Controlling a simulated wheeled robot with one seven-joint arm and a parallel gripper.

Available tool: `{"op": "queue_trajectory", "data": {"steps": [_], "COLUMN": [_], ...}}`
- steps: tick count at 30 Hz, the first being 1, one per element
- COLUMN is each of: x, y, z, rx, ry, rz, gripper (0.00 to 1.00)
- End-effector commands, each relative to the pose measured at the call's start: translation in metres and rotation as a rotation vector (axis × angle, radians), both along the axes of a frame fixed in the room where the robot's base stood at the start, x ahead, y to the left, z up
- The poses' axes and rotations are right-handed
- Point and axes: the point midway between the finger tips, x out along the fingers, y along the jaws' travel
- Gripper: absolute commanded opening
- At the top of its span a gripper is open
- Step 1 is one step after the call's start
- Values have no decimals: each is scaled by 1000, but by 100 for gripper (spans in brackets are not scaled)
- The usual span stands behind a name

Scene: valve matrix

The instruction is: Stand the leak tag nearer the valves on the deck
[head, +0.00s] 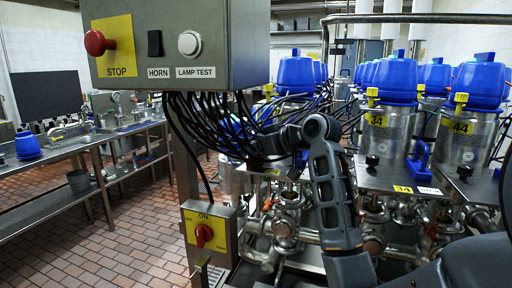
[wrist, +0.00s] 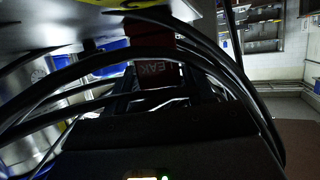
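In the wrist view a dark red tag with the word LEAK (wrist: 162,70) sits between the two dark fingers of my gripper (wrist: 160,85). The fingers appear to press on both its sides, though black cables cross in front and partly hide the contact. In the head view my gripper (head: 268,142) is among the cables under the grey control box, and the tag cannot be made out there. The valves (head: 390,125) with blue caps stand on the steel deck (head: 375,178) at the right. I cannot pick out a second leak tag.
The control box (head: 180,42) hangs above my gripper, with a thick bundle of black cables (head: 215,115) below it. A blue handled object (head: 418,163) and number plates stand on the deck's front part. A yellow ON switch (head: 207,235) is below. A steel bench (head: 90,145) is at the left.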

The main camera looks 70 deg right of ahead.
Motion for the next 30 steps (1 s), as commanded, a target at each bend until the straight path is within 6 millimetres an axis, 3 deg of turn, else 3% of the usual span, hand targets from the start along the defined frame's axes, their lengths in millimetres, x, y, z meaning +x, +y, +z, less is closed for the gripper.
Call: {"op": "queue_trajectory", "data": {"steps": [6,16,20,30], "x": [0,-2,-17,-77], "y": [0,0,5,24], "z": [0,5,10,36], "rx": [0,-2,-3,-3], "ry": [0,-1,-1,-1], "rz": [0,-1,-2,-3], "gripper": [74,74,74,74]}}
